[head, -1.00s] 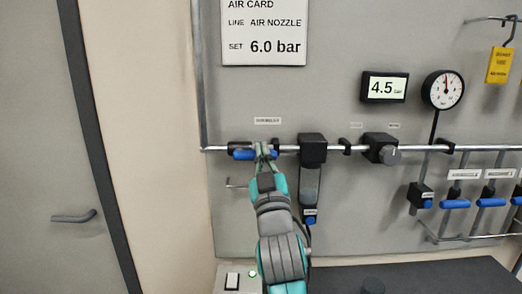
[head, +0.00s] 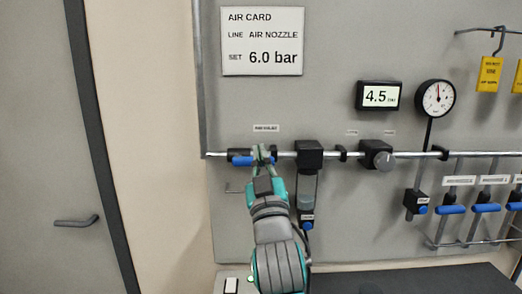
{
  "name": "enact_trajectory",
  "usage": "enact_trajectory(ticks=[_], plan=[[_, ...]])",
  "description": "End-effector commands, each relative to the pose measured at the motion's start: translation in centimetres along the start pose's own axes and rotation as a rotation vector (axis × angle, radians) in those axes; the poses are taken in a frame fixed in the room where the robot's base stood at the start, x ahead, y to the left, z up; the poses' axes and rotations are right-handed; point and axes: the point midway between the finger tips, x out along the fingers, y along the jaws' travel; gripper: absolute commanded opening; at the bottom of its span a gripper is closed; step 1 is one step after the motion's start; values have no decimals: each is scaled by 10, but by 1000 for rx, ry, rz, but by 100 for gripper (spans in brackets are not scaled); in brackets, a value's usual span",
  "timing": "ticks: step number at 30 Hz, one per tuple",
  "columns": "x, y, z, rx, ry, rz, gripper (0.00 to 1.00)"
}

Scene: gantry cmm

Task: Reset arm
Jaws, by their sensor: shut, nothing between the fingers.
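My gripper (head: 262,150) is shut, with nothing seen between its fingers. Its tips are in front of the pipe, at the right end of a blue valve handle (head: 241,161) that lies along the pipe. I cannot tell whether the fingers touch the handle. My arm reaches up from the bottom of the head view and hides part of the board below the handle.
A grey board carries an air card (head: 262,41) reading 6.0 bar, a display (head: 379,96) reading 4.5, a dial gauge (head: 435,98) and a regulator knob (head: 383,160). Several blue-handled valves are at the right. A door (head: 40,150) is at the left. A dark bench top (head: 420,281) lies below.

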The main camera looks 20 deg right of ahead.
Motion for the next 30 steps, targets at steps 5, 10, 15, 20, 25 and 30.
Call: enact_trajectory(ticks=[5, 10, 15, 20, 25, 30], plan=[[-29, -5, 0, 1, -1, -2, 0], [-51, -7, -1, 1, -1, -2, 0], [-62, -8, -1, 1, 0, 0, 0], [-66, -9, 1, 0, -3, -3, 0], [-86, -16, 28, -2, -31, -35, 0], [-130, -28, 75, -1, -84, -94, 0]])
